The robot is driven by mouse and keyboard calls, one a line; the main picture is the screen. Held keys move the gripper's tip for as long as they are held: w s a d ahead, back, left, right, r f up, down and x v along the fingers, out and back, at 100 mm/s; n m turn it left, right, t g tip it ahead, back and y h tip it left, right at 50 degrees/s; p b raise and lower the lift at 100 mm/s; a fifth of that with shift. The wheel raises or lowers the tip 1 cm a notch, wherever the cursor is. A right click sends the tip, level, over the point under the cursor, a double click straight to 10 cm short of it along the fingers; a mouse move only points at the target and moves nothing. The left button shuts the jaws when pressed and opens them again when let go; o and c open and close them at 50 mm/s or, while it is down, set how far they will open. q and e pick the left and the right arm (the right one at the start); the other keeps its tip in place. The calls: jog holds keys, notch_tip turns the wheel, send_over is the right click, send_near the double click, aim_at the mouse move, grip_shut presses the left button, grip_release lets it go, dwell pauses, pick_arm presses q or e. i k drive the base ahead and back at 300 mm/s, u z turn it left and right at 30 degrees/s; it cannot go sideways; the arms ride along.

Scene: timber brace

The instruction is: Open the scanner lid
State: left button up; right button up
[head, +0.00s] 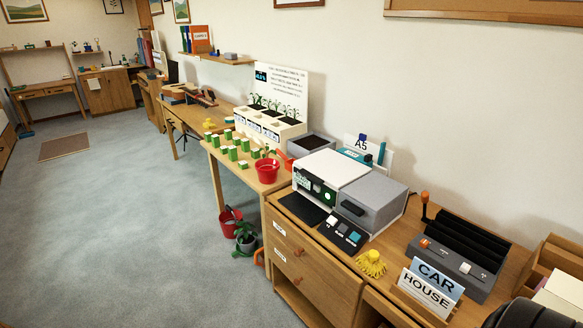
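A boxy white machine with a white flat top (332,168) stands on the wooden cabinet at the centre right, against the wall. Its front has a dark green panel with lettering. A grey box (372,202) with a dark handle-like bar on its front adjoins it on the right. I cannot tell for certain which of these is the scanner. The white top lies flat and looks closed, and the grey box looks closed too. Neither of my grippers is in view.
A small panel with several square buttons (343,234) and a yellow tassel-like thing (371,264) lie in front. CAR and HOUSE signs (432,287) and a dark ridged unit (465,250) stand to the right. A red pot (267,171) stands left. The carpet (130,220) is open.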

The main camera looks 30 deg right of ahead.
aim_at(332, 168)
jog(key=z, duration=0.45)
jog(key=i, duration=0.95)
jog(key=z, duration=1.2)
jog(key=i, duration=0.55)
jog(key=z, duration=0.45)
